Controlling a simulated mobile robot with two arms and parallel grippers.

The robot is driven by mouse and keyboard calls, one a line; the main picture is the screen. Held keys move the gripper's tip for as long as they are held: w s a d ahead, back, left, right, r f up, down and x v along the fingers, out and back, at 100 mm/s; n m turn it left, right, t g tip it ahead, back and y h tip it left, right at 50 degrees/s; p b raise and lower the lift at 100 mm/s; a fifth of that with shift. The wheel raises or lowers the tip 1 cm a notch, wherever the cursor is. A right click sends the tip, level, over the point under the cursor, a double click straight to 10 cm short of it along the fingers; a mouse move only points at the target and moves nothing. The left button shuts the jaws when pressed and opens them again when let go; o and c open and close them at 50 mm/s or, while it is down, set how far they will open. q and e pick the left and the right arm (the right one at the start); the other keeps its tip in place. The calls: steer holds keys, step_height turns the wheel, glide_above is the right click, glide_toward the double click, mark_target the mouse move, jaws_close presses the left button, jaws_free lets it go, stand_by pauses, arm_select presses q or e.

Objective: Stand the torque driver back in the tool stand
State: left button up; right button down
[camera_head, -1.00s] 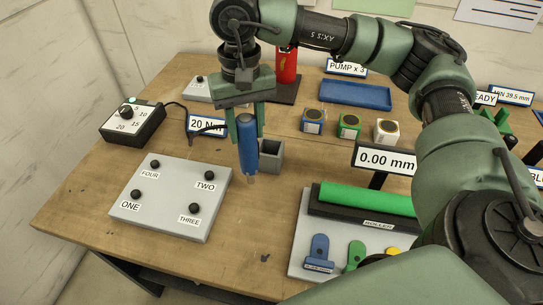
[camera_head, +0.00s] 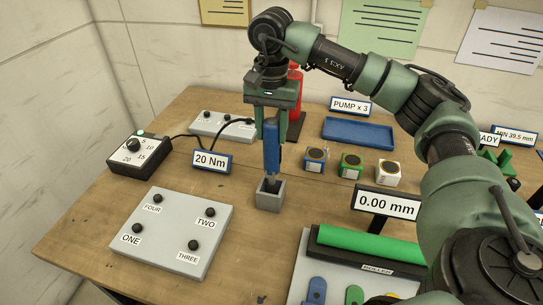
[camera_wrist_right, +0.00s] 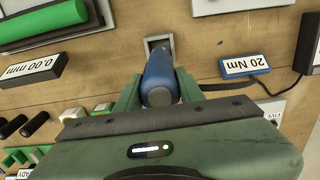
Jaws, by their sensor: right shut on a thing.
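The blue torque driver (camera_head: 271,146) hangs upright in my right gripper (camera_head: 271,122), directly above the grey square tool stand (camera_head: 269,202). Its lower tip is at the stand's opening in the head view; I cannot tell how far inside it is. In the right wrist view the driver (camera_wrist_right: 159,80) lies between the green fingers (camera_wrist_right: 160,92), with the stand (camera_wrist_right: 158,44) just beyond it. My right gripper is shut on the driver. My left gripper is not in view.
A grey plate with four labelled knobs (camera_head: 178,238) lies at front left. The 20 Nm sign (camera_head: 212,161) and the torque dial box (camera_head: 139,154) stand left of the stand. Three small jars (camera_head: 351,166) and the 0.00 mm display (camera_head: 387,203) stand to the right.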

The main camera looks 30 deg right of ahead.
mark_target(271, 158)
step_height(271, 158, down, 4)
steer(key=shift+a+r+p, duration=0.1)
steer(key=shift+r+p, duration=0.15)
steer(key=shift+p, duration=0.1)
step_height(271, 158, down, 4)
steer(key=shift+r+p, duration=0.1)
steer(key=shift+p, duration=0.55)
steer(key=shift+f, duration=0.4)
steer(key=shift+f, duration=0.15)
steer(key=c, duration=0.9)
jaws_free()
steer(key=shift+s, duration=0.1)
